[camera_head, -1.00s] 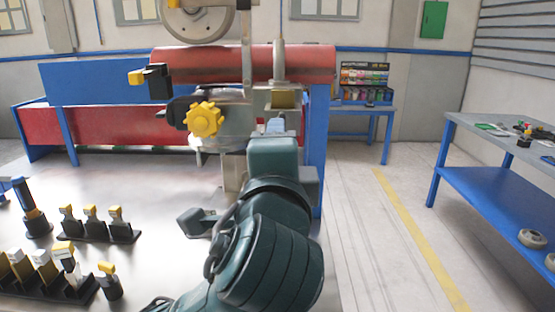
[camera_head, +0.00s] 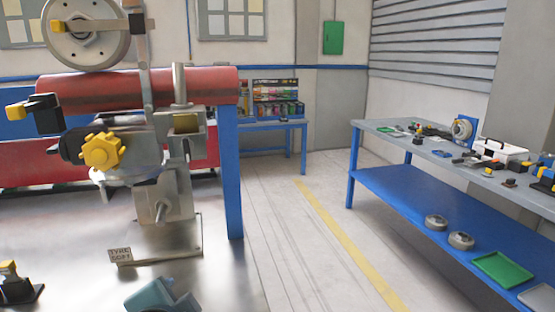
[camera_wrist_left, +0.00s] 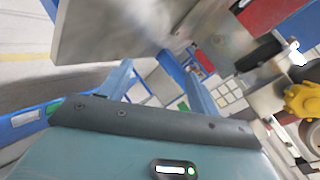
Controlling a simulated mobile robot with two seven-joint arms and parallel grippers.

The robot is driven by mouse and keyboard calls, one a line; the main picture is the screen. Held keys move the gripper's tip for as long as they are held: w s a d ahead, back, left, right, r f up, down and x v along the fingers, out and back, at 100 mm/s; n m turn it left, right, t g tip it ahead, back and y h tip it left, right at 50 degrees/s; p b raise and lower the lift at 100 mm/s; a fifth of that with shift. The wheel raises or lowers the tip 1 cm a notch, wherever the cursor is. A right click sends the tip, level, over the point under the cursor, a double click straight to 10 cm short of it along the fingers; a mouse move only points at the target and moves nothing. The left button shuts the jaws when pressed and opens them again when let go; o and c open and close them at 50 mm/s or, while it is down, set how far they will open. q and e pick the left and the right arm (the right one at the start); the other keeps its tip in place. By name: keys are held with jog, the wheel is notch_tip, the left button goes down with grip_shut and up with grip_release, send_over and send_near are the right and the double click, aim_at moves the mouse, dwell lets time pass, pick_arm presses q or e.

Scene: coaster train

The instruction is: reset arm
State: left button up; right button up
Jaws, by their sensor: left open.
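In the left wrist view, my left gripper (camera_wrist_left: 160,68) shows as two teal fingers spread apart beyond the dark front edge of its teal housing, with nothing seen between them. In the head view only a teal piece of my arm shows at the bottom edge, and its gripper is not seen there. A grey machine with a yellow star knob (camera_head: 102,151) stands on the bench at the left. The knob also shows at the right of the wrist view (camera_wrist_left: 302,101). My right gripper is in neither view.
The metal bench (camera_head: 225,283) has bare room around the machine's base. A black and yellow piece (camera_head: 15,288) stands at its left edge. A blue-framed table (camera_head: 370,125) with assorted parts stands at the right, across open floor. A red cylinder (camera_head: 200,84) lies behind the machine.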

pick_arm(q)
jog(key=s+a+f+n+g+h, duration=0.1)
jog(key=s+a+f+n+g, duration=0.25)
jog(key=s+f, duration=0.6)
jog(key=s+a+f+n+g+h, duration=0.15)
jog(key=s+f+n+g, duration=0.3)
jog(key=s+f, duration=0.55)
jog(key=w+d+f+m+t+h+p, duration=0.1)
jog(key=w+d+f+t+h, duration=0.2)
jog(key=w+d+f+t, duration=0.3)
jog(key=shift+w+d+t, duration=0.3)
jog(key=shift+w+t, duration=0.55)
jog(key=shift+t, duration=0.05)
jog(key=shift+f, duration=0.1)
